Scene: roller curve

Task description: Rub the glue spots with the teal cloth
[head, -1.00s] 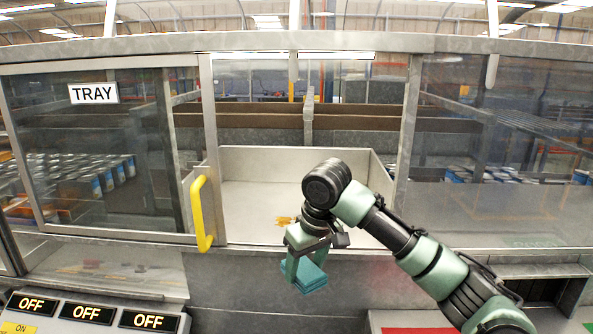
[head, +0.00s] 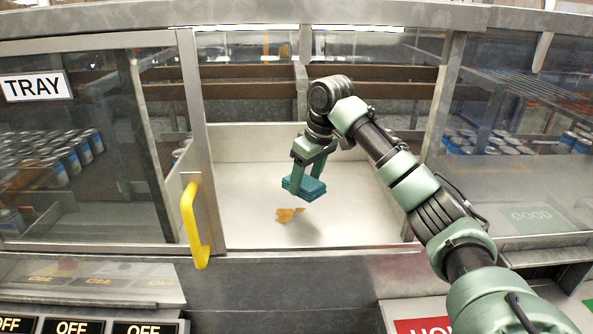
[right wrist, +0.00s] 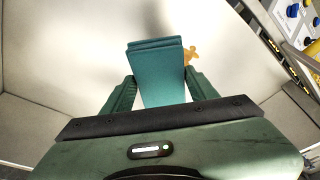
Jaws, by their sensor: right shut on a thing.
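The teal cloth (head: 304,187) is a folded pad held between the fingers of my right gripper (head: 308,172). It also shows in the right wrist view (right wrist: 158,75), with the right gripper (right wrist: 160,92) shut on it from both sides. The cloth is above the pale floor of the open tray bay, apart from it. Orange-brown glue spots (head: 288,215) lie on that floor, just below and nearer than the cloth in the head view. Part of the glue (right wrist: 190,55) shows beside the cloth in the right wrist view; the rest is hidden there. My left gripper is not in view.
The bay (head: 350,210) has pale walls at the back and sides. A glass door with a yellow handle (head: 194,225) stands at its left, a metal frame post at its right. Cans (head: 60,160) sit behind the left glass. OFF panels (head: 75,326) are at the lower left.

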